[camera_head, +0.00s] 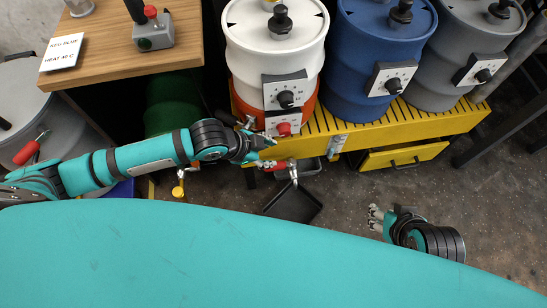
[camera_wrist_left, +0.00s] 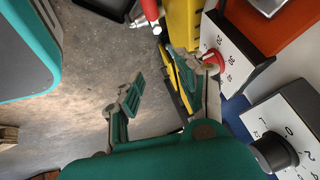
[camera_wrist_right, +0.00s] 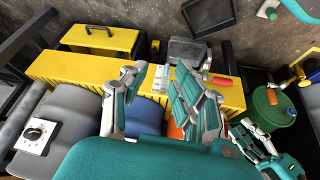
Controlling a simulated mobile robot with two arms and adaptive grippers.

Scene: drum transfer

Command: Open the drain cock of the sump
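The sump is the yellow slatted unit (camera_head: 345,128) under the drums. A cock with a red handle (camera_head: 277,165) shows low at its left front, above a black tray (camera_head: 294,203) on the floor. The red handle also shows at the top of the left wrist view (camera_wrist_left: 150,10) and in the right wrist view (camera_wrist_right: 221,81). My left gripper (camera_head: 268,142) is open and empty, just above the handle and close to the red knob (camera_head: 283,129) of a dial plate. My right gripper (camera_head: 376,218) is open and empty, low over the floor, right of the tray.
White (camera_head: 275,45), blue (camera_head: 375,60) and grey (camera_head: 465,60) drums with dial plates stand on the sump. A yellow drawer (camera_head: 403,155) is below. A wooden table (camera_head: 110,50) holds a control box (camera_head: 153,32) and a sign (camera_head: 63,53). Floor right of the tray is clear.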

